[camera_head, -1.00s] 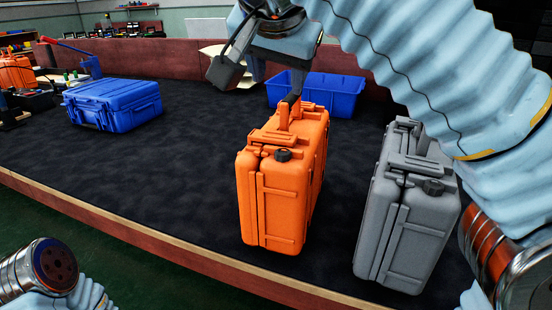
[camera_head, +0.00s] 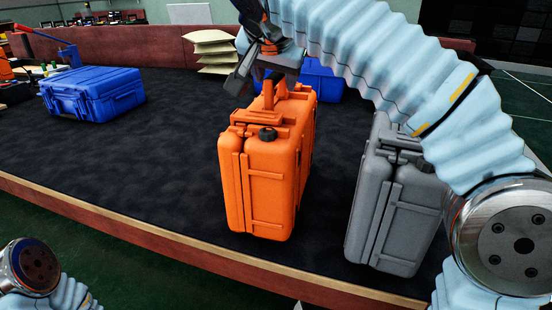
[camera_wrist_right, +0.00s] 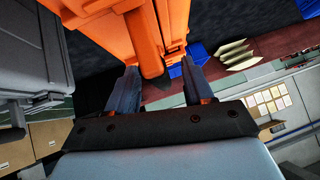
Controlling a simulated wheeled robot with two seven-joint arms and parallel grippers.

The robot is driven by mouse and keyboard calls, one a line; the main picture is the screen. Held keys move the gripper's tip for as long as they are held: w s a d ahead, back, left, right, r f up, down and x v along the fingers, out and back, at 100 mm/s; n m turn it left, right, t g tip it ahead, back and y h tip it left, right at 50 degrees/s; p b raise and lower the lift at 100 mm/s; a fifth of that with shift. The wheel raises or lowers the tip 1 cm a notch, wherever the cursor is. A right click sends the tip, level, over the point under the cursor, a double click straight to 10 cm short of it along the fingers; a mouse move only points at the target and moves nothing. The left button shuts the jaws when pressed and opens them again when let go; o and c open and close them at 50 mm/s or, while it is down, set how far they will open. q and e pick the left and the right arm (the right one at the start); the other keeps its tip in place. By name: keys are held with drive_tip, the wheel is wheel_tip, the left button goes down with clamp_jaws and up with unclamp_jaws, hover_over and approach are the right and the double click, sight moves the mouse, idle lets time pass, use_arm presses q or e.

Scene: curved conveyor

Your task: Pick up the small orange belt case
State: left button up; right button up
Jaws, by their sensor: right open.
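The orange case (camera_head: 262,180) stands upright on the dark belt, with its handle (camera_head: 268,97) raised on top. My right gripper (camera_head: 262,80) is open just above and behind the top of the case, by the handle. In the right wrist view the two fingers (camera_wrist_right: 162,88) are spread, with the orange handle (camera_wrist_right: 145,45) reaching down between them. I cannot tell whether the fingers touch it. My left gripper is out of view; only part of my left arm shows at the lower left.
A grey case (camera_head: 395,215) stands close to the right of the orange one, under my right forearm. A blue case (camera_head: 95,95) lies at the left. The belt (camera_head: 130,170) at left is clear.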

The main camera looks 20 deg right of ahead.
drive_tip(key=shift+w+d+f, duration=0.15)
drive_tip(key=shift+w+f, duration=0.25)
drive_tip(key=shift+f, duration=0.05)
clamp_jaws()
drive_tip(key=shift+r, duration=0.15)
idle(1.0)
